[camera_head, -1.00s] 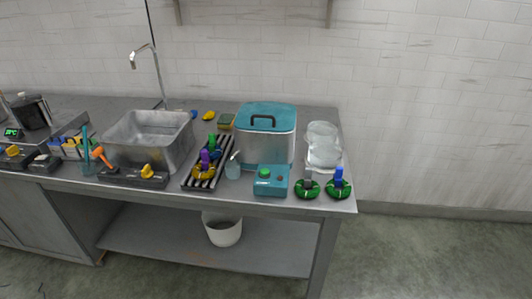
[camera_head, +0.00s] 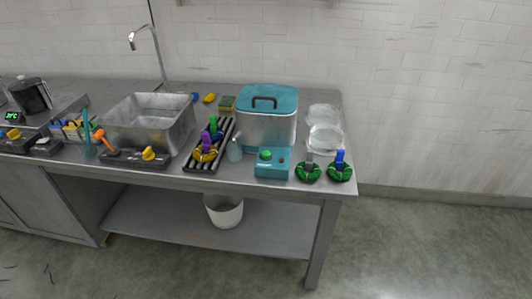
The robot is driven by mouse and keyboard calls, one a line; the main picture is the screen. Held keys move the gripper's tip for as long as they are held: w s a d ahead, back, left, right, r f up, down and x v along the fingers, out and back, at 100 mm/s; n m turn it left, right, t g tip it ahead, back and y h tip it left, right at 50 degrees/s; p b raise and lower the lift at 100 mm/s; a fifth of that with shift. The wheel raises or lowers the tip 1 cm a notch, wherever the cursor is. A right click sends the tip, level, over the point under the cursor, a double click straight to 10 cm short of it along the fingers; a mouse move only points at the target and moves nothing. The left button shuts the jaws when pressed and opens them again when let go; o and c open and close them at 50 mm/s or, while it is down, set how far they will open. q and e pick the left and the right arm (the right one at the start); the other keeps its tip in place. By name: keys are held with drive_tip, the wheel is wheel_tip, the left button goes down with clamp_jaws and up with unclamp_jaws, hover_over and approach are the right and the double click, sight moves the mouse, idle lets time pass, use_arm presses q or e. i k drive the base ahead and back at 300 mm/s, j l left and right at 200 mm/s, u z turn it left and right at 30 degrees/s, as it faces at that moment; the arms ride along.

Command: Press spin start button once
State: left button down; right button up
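A teal control box (camera_head: 272,170) with a round green button (camera_head: 265,155) on its top stands near the table's front edge. A small dark knob or spot shows beside the button. Behind the box stands a metal tub (camera_head: 266,130) with a teal lid (camera_head: 267,97) and a dark handle; the lid is on. I cannot read any label on the box. Neither of my grippers shows in the head view.
A steel table (camera_head: 328,195) carries a sink basin (camera_head: 152,125), a black rack with coloured clips (camera_head: 208,150), and glass bowls (camera_head: 324,137). Two green skeins with clips (camera_head: 340,172) lie right of the box. A white bucket (camera_head: 224,211) stands on the lower shelf. Floor in front is clear.

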sight(265, 154)
drive_tip(key=i+l+u, duration=0.4)
drive_tip(key=l, duration=0.15)
drive_tip(key=i+l+u, duration=0.2)
drive_tip(key=l, duration=0.15)
drive_tip(key=l+u, duration=0.15)
drive_tip(key=l, duration=0.2)
drive_tip(key=i+l+u, duration=0.2)
drive_tip(key=l, duration=0.15)
